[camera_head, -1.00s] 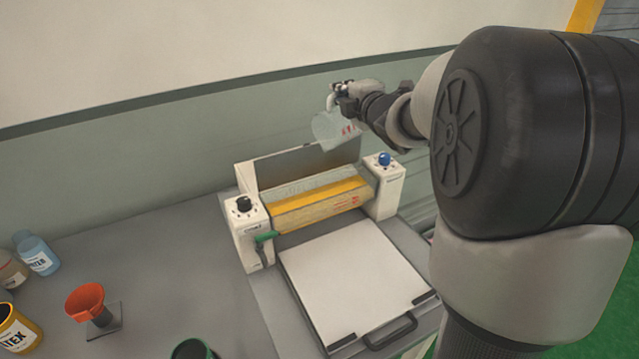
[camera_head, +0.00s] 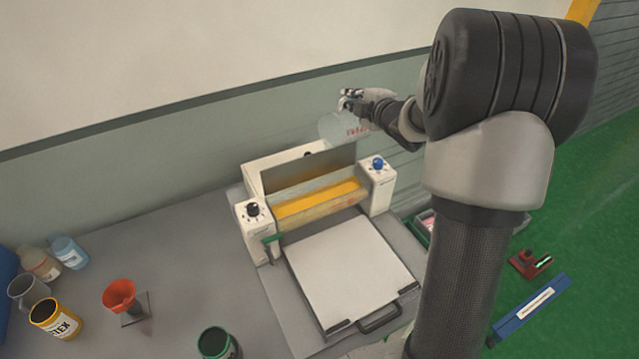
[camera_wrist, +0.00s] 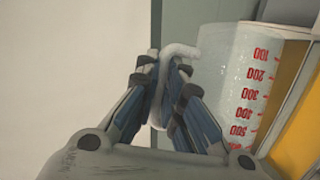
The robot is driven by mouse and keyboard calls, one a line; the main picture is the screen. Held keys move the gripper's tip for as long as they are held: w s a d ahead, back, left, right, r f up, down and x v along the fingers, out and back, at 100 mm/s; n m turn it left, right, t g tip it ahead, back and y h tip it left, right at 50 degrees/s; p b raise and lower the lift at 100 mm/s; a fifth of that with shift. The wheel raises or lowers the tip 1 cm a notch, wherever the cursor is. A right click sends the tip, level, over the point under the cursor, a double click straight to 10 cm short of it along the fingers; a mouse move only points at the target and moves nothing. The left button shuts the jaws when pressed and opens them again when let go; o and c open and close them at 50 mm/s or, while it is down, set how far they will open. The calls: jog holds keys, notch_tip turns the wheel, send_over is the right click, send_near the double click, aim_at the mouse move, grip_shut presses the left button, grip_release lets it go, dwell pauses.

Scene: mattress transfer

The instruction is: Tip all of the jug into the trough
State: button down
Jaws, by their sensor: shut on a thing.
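The clear jug (camera_head: 337,128) with red marks hangs in the air by the back panel of the machine, above and behind the trough in the head view. My gripper (camera_head: 351,97) is shut on its handle. In the wrist view, my gripper (camera_wrist: 163,85) pinches the pale handle, and the jug (camera_wrist: 225,85) shows red numbers on its wall. The jug looks clear, with no coloured contents visible; its exact tilt is hard to tell. The trough (camera_head: 283,192) is a long channel across the machine with a yellow-orange strip inside. No falling stream shows.
An orange funnel (camera_head: 119,294), a yellow can (camera_head: 55,318), bottles and a green can (camera_head: 214,343) stand on the grey bench. A wall rises behind.

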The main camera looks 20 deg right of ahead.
jog(key=shift+w+d+r+m+p, duration=0.15)
jog(key=shift+d+r+p, duration=0.25)
jog(key=shift+p, duration=0.65)
jog(key=shift+w+d+r+m+p, duration=0.15)
jog(key=shift+d+r+p, duration=0.2)
jog(key=shift+p, duration=0.7)
jog(key=p, duration=0.2)
jog(key=d+m+y+p, duration=0.1)
jog(key=p, duration=0.2)
jog(key=shift+w+d+f+g, duration=0.15)
jog(key=shift+d+g, duration=0.15)
jog(key=shift+g, duration=0.1)
jog(key=d+m+p, duration=0.1)
jog(key=p, duration=0.3)
jog(key=shift+w+f+y, duration=0.1)
jog(key=shift+w+y, duration=0.1)
jog(key=shift+y, duration=0.2)
jog(key=w+d+f+m+g+y, duration=0.2)
jog(key=d+f+m+y, duration=0.3)
jog(key=d+f+m, duration=0.2)
jog(key=shift+w+d+f, duration=0.2)
jog(key=shift+d+f, duration=0.05)
jog(key=shift+f, duration=0.4)
jog(key=shift+y+b, duration=0.3)
